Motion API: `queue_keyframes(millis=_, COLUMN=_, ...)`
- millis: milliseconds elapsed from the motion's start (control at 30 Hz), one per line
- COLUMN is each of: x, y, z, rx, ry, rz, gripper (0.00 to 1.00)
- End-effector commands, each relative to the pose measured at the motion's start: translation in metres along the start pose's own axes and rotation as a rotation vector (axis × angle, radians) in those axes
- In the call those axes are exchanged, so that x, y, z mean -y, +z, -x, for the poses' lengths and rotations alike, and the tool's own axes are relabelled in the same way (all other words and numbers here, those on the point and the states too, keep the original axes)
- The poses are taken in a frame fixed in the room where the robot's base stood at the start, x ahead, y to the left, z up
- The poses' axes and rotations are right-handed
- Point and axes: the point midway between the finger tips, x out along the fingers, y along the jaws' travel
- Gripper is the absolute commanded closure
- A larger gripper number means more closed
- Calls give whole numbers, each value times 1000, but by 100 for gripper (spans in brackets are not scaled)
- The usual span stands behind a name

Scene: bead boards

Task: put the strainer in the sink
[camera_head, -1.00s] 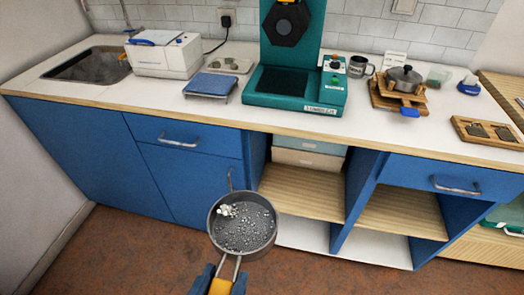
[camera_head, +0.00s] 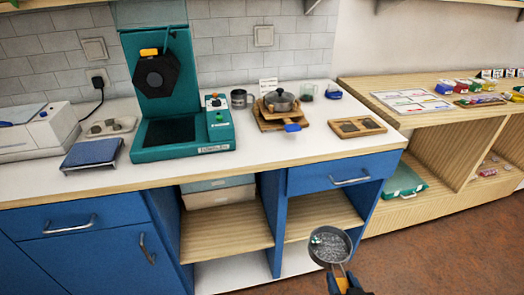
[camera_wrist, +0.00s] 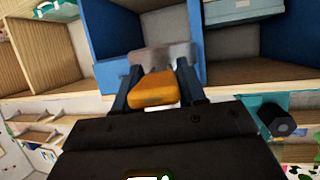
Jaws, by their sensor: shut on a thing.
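The strainer (camera_head: 328,247) is a round grey pan with an orange handle, and whitish bits lie in it. It is held in the air in front of the counter's right end, above the reddish floor. My gripper (camera_head: 341,281) is shut on its handle at the bottom of the head view. In the wrist view my gripper (camera_wrist: 153,88) has its fingers on both sides of the orange handle (camera_wrist: 152,91). The sink is out of view now; an earlier head frame showed it in the counter's left end.
Open shelves lie below. A wooden bench (camera_head: 375,90) stands at the right. Floor at lower right is clear.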

Motion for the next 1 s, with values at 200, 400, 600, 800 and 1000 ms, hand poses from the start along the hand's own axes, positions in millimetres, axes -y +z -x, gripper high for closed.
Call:
queue_keyframes(millis=200, x=-29, y=7, z=-1, rx=0, ry=28, rz=-13, gripper=95)
queue_keyframes(millis=400, x=-31, y=8, z=-1, rx=0, ry=31, rz=-15, gripper=95)
queue_keyframes(millis=600, x=-31, y=7, z=-1, rx=-1, ry=32, rz=-16, gripper=95)
queue_keyframes(millis=800, x=-30, y=7, z=-1, rx=-3, ry=29, rz=-14, gripper=95)
queue_keyframes(millis=1000, x=-30, y=7, z=-2, rx=-3, ry=30, rz=-14, gripper=95)
